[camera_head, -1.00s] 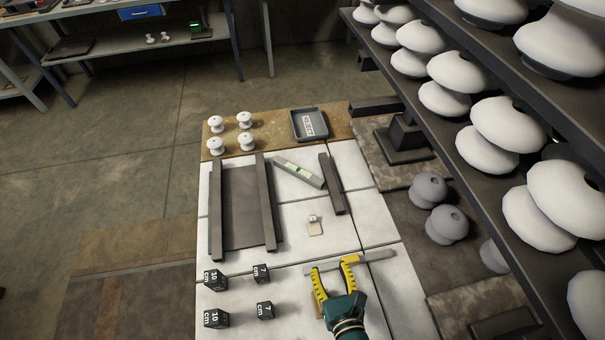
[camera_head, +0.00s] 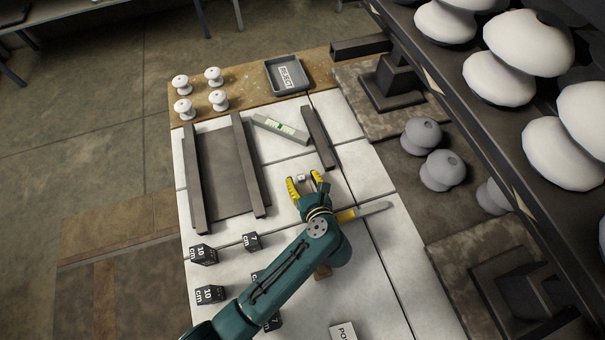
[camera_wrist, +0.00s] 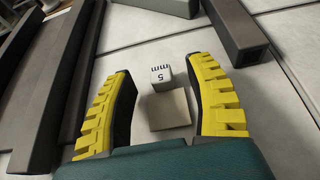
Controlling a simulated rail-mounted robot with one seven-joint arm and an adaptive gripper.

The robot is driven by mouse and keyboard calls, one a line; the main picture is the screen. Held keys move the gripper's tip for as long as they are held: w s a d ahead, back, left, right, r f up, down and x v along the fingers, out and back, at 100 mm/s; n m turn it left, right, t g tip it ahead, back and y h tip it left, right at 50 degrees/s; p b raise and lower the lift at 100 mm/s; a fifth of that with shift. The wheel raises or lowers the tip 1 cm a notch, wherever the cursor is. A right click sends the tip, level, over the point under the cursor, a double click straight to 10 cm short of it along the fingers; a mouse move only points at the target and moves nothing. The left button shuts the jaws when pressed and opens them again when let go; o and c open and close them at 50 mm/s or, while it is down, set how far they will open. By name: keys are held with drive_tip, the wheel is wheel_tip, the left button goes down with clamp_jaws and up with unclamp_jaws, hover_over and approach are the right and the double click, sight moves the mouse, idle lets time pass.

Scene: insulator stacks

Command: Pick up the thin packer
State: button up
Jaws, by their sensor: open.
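The thin packer is a small flat beige square plate (camera_wrist: 168,110) on the white tabletop, seen in the wrist view between my fingers. A small white cube marked "5 mm" (camera_wrist: 161,77) stands at its far edge; it also shows in the head view (camera_head: 301,178). My gripper (camera_head: 304,181) is open and empty, with yellow fingers on the left and right of the plate in the wrist view (camera_wrist: 160,68). I cannot tell how high the fingers are above the table. In the head view my gripper hides the plate.
A dark channel with two rails (camera_head: 225,175) lies left, a spirit level (camera_head: 280,129) and a dark bar (camera_head: 318,138) beyond. Marked black cubes (camera_head: 203,255) stand front left. A grey reject tray (camera_head: 288,75) is at the back.

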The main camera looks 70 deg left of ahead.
drive_tip(key=shift+x, duration=1.1)
drive_tip(key=shift+r, duration=0.1)
clamp_jaws()
drive_tip(key=shift+d, duration=0.1)
